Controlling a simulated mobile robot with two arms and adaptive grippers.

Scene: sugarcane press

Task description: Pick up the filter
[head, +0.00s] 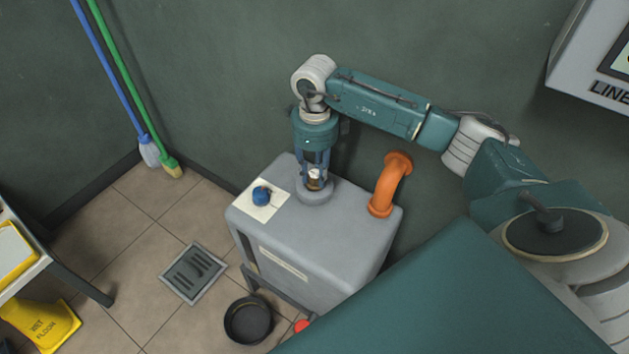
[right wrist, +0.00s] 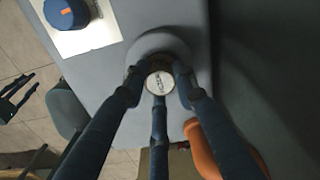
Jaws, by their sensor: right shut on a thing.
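The filter appears to be the small part with a pale round cap (right wrist: 160,84) between my right gripper's fingers. In the head view it shows as a whitish and brownish piece (head: 315,178) over the round collar (head: 316,192) on top of the grey machine. My right gripper (head: 316,180) points straight down, its fingers closed around this piece. The right wrist view also shows the fingers (right wrist: 160,88) around the cap. The filter's lower part is hidden by the collar and fingers; I cannot tell whether it is clear of the collar.
The grey machine (head: 300,240) carries a blue knob (head: 262,195) on a white plate and an orange pipe (head: 389,186) close to the right of the collar. A dark pan (head: 248,321) and a floor drain (head: 194,273) lie below. A wall stands behind.

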